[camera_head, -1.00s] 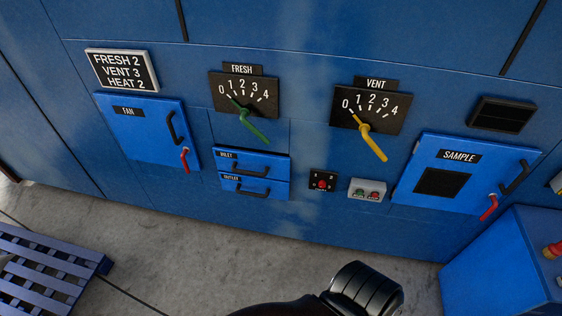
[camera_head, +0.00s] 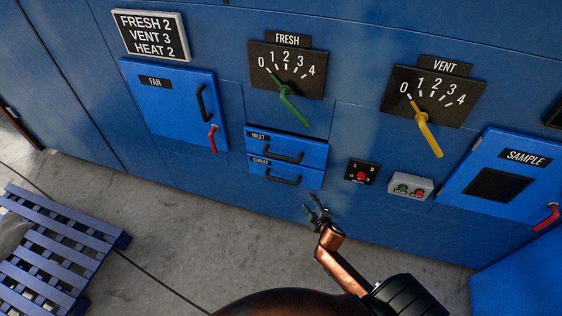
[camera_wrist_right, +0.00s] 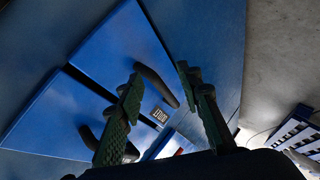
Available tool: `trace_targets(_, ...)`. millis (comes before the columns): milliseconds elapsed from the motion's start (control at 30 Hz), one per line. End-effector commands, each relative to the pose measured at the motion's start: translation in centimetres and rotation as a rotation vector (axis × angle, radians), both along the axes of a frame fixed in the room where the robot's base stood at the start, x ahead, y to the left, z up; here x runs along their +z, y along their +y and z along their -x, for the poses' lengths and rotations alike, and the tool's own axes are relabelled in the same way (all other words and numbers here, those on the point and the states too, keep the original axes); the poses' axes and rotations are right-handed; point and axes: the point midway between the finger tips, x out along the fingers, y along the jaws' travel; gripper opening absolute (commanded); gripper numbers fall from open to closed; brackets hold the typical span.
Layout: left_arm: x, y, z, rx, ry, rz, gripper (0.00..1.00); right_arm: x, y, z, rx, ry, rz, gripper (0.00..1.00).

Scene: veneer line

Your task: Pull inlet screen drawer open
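The inlet drawer (camera_head: 310,150) is a blue front with a black bar handle and an INLET label, set in the blue wall. It looks closed. The outlet drawer (camera_head: 310,180) sits directly below it with a similar handle. My right gripper (camera_head: 314,208) is below and slightly right of both drawers in the head view, apart from the handles. In the right wrist view, my right gripper (camera_wrist_right: 160,75) has its two dark green fingers spread with nothing held. My left gripper is not in view.
The fan door (camera_head: 168,110) is left of the drawers. The green fresh lever (camera_head: 290,102) is above, and the yellow vent lever (camera_head: 425,130) is at the upper right. A switch box (camera_head: 361,172) and button box (camera_head: 410,186) are right. A pallet (camera_head: 60,250) lies on the floor.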

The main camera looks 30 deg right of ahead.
Motion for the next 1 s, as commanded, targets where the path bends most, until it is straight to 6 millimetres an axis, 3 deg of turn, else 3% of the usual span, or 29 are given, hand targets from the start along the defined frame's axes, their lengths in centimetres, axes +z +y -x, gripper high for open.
trace_targets(33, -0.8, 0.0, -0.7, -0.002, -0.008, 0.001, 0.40, 3.2, 0.1, -1.7, 0.027, -0.057, 0.050, 0.33)
trace_targets(100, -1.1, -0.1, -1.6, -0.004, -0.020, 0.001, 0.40, 7.2, 0.3, -3.8, 0.071, -0.125, 0.124, 0.33)
trace_targets(200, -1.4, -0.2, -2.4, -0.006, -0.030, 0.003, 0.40, 11.7, 1.1, -6.7, 0.162, -0.209, 0.241, 0.33)
trace_targets(300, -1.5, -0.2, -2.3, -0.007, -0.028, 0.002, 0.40, 14.1, 2.1, -8.8, 0.252, -0.260, 0.334, 0.33)
trace_targets(533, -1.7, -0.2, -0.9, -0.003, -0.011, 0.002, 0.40, 15.5, 3.1, -11.1, 0.340, -0.297, 0.416, 0.33)
trace_targets(1000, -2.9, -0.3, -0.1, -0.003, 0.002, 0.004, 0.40, 14.4, 2.7, -17.4, 0.340, -0.296, 0.413, 0.33)
